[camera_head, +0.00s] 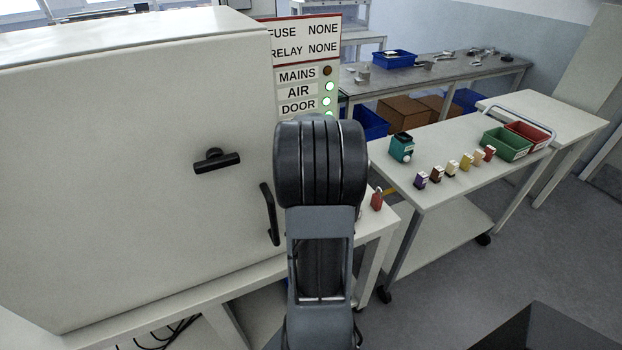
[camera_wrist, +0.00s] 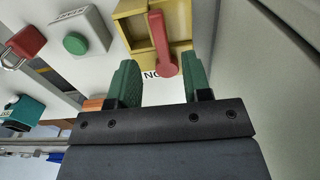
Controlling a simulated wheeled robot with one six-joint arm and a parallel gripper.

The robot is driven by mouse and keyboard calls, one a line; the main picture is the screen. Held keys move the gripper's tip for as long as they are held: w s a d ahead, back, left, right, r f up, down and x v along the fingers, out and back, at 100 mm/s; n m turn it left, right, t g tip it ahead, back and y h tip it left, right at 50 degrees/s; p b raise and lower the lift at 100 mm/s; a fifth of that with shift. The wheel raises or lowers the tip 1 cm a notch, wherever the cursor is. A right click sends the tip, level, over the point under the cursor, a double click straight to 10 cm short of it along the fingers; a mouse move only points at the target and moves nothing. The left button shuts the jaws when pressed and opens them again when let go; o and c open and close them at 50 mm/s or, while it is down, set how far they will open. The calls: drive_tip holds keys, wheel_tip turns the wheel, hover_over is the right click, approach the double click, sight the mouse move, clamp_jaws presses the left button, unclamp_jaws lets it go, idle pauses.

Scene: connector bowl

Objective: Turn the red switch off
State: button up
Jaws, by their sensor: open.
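The red switch (camera_wrist: 167,40) is a lever on a yellow housing (camera_wrist: 130,30) at the top middle of the wrist view. Its rounded end points down toward my gripper. My gripper (camera_wrist: 159,72) is open, with one green finger on each side of the lever's lower end in the picture. I cannot tell whether either finger touches it. A partly covered label beginning "NO" shows beside the lever end. In the head view the switch and gripper are hidden behind my arm.
A large pale cabinet (camera_head: 130,160) fills the left of the head view. A box with a green button (camera_wrist: 75,43) and a red padlock (camera_wrist: 28,40) are left of the switch. A side table (camera_head: 450,195) holds small coloured blocks, a teal device (camera_head: 401,147) and bins.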

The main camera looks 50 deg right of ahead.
wheel_tip(320, 180, up, 8)
drive_tip(key=shift+f, duration=0.2)
idle(0.8)
